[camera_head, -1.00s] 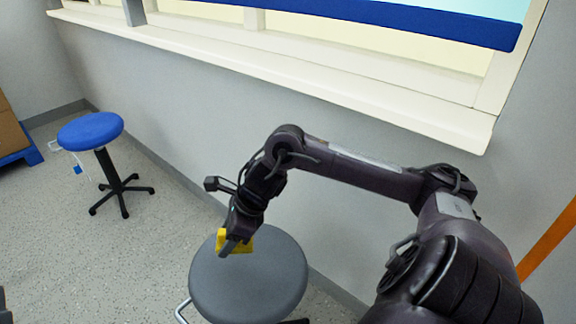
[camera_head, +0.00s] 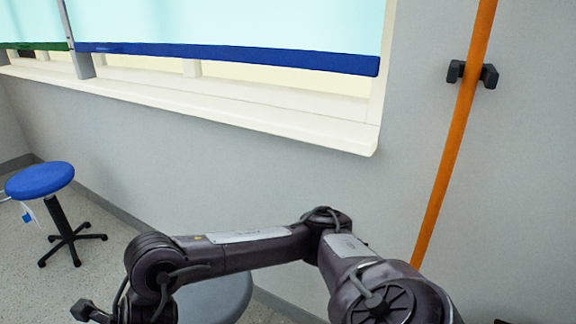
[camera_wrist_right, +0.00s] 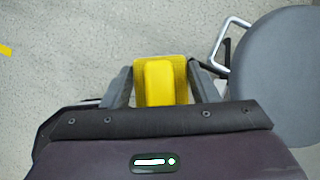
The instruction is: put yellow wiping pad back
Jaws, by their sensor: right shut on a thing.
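The yellow wiping pad (camera_wrist_right: 160,82) is between the fingers of my right gripper (camera_wrist_right: 160,85) in the right wrist view. The fingers are shut on its two sides, and the floor shows below it. In the head view my right arm reaches left across the lower part of the picture. Its gripper and the pad are out of the head view, below the bottom edge. My left gripper is not in view.
A grey round stool (camera_head: 216,299) stands partly behind my right arm; its seat (camera_wrist_right: 285,75) is right of the gripper. A blue stool (camera_head: 40,180) stands at left. A window sill (camera_head: 200,105) runs along the wall. An orange pole (camera_head: 455,140) is at right.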

